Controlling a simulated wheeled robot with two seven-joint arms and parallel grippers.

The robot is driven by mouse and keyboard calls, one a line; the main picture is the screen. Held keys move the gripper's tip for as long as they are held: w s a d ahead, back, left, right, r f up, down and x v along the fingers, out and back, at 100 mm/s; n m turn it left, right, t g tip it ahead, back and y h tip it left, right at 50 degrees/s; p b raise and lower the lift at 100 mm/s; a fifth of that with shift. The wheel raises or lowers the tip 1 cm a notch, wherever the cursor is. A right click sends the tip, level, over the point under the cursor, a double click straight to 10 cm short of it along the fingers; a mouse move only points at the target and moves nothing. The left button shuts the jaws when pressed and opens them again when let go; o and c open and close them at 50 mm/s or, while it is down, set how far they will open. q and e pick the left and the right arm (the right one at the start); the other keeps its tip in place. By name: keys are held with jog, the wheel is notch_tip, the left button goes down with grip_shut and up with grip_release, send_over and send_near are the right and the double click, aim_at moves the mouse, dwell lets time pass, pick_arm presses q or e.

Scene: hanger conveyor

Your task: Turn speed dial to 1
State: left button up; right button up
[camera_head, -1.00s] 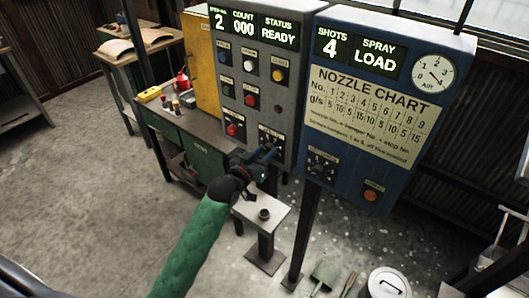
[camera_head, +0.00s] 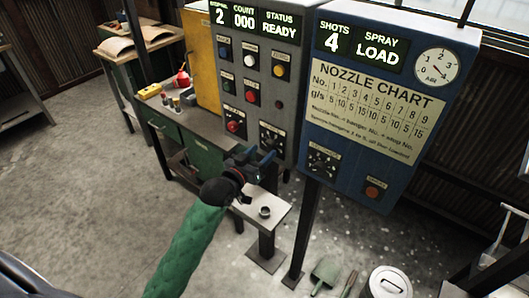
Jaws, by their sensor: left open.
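The grey control panel (camera_head: 288,62) has a black dial (camera_head: 271,138) at its lower right, with small marks around it. I take this for the speed dial, but its label and pointer are too small to read. The panel's display (camera_head: 243,20) shows 2 at the left, COUNT 000 and STATUS READY. My left gripper (camera_head: 263,158) is open and empty, just below and in front of this dial, apart from it as far as I can tell. My right gripper is not in view.
A blue panel (camera_head: 440,95) with a nozzle chart, SHOTS 4, SPRAY LOAD, another dial (camera_head: 322,161) and an orange button (camera_head: 374,189) stands to the right. Below my gripper is a small stand (camera_head: 280,213) with a dark ring on it. A green workbench (camera_head: 203,158) stands at left.

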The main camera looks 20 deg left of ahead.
pick_arm(q)
jog(key=shift+b+v, duration=0.8)
jog(key=shift+v, duration=1.85)
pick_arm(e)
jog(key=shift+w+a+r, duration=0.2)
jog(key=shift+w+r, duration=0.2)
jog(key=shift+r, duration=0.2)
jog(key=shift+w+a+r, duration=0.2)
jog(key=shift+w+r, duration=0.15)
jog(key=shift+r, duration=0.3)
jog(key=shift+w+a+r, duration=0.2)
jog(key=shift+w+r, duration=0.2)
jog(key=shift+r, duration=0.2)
